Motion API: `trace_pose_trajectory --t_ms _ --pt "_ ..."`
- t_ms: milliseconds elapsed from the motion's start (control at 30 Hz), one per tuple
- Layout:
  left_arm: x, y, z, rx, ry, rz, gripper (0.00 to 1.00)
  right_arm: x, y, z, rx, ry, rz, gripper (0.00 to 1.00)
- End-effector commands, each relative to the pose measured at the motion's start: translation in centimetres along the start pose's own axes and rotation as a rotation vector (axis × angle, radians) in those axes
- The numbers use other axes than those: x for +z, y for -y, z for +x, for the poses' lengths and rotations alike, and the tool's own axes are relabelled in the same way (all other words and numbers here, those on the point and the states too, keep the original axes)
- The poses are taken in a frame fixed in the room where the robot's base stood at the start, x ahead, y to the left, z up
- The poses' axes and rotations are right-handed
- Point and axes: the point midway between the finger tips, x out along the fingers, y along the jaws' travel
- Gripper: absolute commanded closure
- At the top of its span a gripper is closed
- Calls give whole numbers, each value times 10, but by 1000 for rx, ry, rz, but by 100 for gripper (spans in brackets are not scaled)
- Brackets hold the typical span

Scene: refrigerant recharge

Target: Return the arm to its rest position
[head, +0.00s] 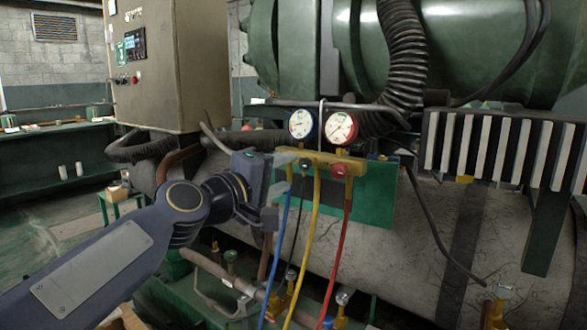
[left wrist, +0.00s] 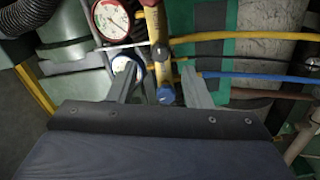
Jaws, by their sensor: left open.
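My left arm comes in from the left in the head view, and its gripper (head: 277,187) is at the left end of the yellow gauge manifold (head: 322,161). In the left wrist view the fingers of the left gripper (left wrist: 158,88) are apart, with a blue knob (left wrist: 167,95) of the manifold showing between and just beyond their tips. I cannot tell whether a finger touches it. The manifold carries a blue-rimmed gauge (head: 302,124) and a red-rimmed gauge (head: 341,128). My right gripper is not in view.
Blue, yellow and red hoses (head: 347,235) hang below the manifold in front of a green panel (head: 375,195). A large pale tank (head: 440,235) lies behind. A beige control cabinet (head: 185,60) stands at upper left. Green machinery (head: 465,40) and a black corrugated hose (head: 405,55) are above right.

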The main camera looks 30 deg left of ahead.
Motion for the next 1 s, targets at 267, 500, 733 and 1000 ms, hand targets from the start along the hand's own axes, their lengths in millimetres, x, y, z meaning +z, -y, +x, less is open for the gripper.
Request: trace_pose_trajectory --t_ms 267,500,733,1000 --pt "0 0 -25 0 1 1 55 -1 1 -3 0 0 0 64" --pt "0 0 -25 -1 1 1 55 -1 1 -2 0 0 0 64" --pt "0 0 -25 -1 1 1 55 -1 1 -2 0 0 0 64" --pt "49 54 -41 -126 144 153 55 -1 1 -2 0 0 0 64"
